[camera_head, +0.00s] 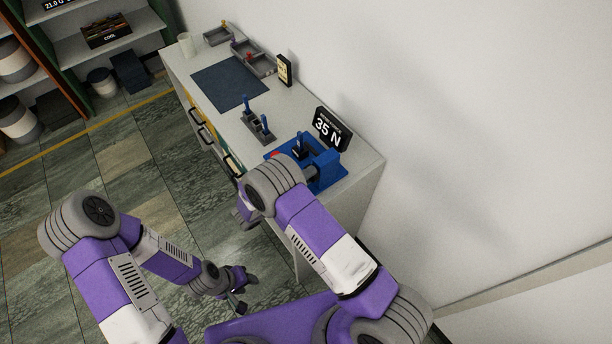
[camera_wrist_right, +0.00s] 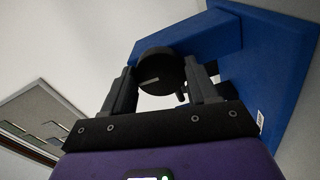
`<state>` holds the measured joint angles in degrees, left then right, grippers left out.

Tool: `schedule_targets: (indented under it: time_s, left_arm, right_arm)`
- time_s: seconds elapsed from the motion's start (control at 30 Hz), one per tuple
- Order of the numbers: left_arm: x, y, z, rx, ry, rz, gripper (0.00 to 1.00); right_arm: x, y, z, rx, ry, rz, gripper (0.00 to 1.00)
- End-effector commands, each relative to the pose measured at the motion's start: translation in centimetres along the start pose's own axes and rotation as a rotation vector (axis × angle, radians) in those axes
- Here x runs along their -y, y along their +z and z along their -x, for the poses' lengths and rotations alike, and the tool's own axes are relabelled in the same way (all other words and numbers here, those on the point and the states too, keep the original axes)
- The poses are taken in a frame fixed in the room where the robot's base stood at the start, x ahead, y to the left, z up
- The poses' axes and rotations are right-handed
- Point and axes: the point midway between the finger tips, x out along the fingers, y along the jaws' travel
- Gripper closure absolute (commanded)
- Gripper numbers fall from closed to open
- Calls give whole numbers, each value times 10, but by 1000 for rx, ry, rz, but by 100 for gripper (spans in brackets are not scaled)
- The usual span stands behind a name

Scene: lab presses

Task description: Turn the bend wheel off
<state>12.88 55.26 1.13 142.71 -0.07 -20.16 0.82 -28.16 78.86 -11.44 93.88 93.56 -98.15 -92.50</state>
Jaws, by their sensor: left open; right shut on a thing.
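The bend wheel (camera_wrist_right: 162,70) is a round black knob with a pale line across its face, on the side of a blue press arm. In the right wrist view my right gripper (camera_wrist_right: 160,76) is shut on the wheel, one finger at each side. A small dark handle sticks out below the wheel. The blue press (camera_head: 327,166) stands at the near end of the bench in the head view, where my right arm hides the right fingers. My left gripper (camera_head: 237,303) is open and empty, low over the floor beside the bench.
A black display (camera_head: 331,129) reading 35 N stands behind the press. A grey holder with blue-handled tools (camera_head: 257,128), a dark mat (camera_head: 230,82) and grey trays (camera_head: 252,58) lie farther along the bench. Shelves stand at the far left; the floor between is clear.

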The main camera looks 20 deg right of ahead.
Motion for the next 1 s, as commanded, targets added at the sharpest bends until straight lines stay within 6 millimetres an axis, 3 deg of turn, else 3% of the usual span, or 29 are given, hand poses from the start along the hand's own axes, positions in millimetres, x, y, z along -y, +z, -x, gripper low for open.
schedule_targets:
  time_s: [0.63, 0.67, 0.7, 0.8, 1.0]
  left_arm:
    - [0, 0, 1, 0, 0, 0, 57]
    - [0, 0, 1, 0, 0, 0, 57]
    - [0, 0, 1, 0, 0, 0, 57]
    - [0, 0, 1, 0, 0, 0, 57]
    - [0, 0, 1, 0, 0, 0, 57]
  right_arm:
    - [0, 0, 1, -2, -2, 51, 72]
    - [0, 0, 1, -2, -2, 51, 37]
    - [0, 0, 1, -2, -2, 51, 31]
    - [0, 0, 0, -2, -1, 50, 16]
    - [0, 0, 0, -1, 0, 48, 16]
